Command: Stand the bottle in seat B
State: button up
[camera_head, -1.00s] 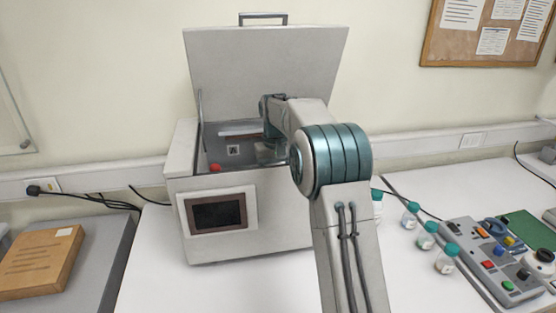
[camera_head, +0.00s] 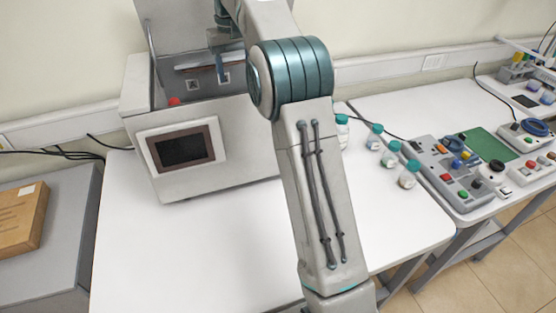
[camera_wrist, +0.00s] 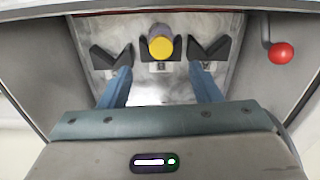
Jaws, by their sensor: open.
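A bottle with a yellow cap and greyish-purple side (camera_wrist: 160,43) stands in the middle one of three black V-shaped seats in the wrist view. That seat's label (camera_wrist: 162,67) looks like B, though it is small. My gripper (camera_wrist: 161,76) is open and empty, with one blue finger either side of the middle seat's line. The bottle lies past the fingertips, apart from them. In the head view my gripper (camera_head: 221,72) hangs over the open machine (camera_head: 215,140). The bottle cannot be made out there.
The seat on the right in the wrist view (camera_wrist: 212,50) and the left one (camera_wrist: 109,58) are empty. A red knob (camera_wrist: 281,53) is on the machine's side. Several teal-capped bottles (camera_head: 373,137) stand on the table right of my arm. The white tabletop in front is clear.

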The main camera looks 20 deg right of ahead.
jog(key=s+r+t, duration=0.1)
jog(key=s+r, duration=0.2)
jog(key=s, duration=0.7)
jog(key=s+f+t, duration=0.1)
jog(key=s+f, duration=0.4)
jog(key=s, duration=0.8)
jog(key=s+f+t, duration=0.2)
jog(key=s+f, duration=0.4)
jog(key=s, duration=0.7)
jog(key=shift+s+d+f+m, duration=0.15)
jog(key=shift+d+f+m, duration=0.05)
jog(key=shift+d+m, duration=0.2)
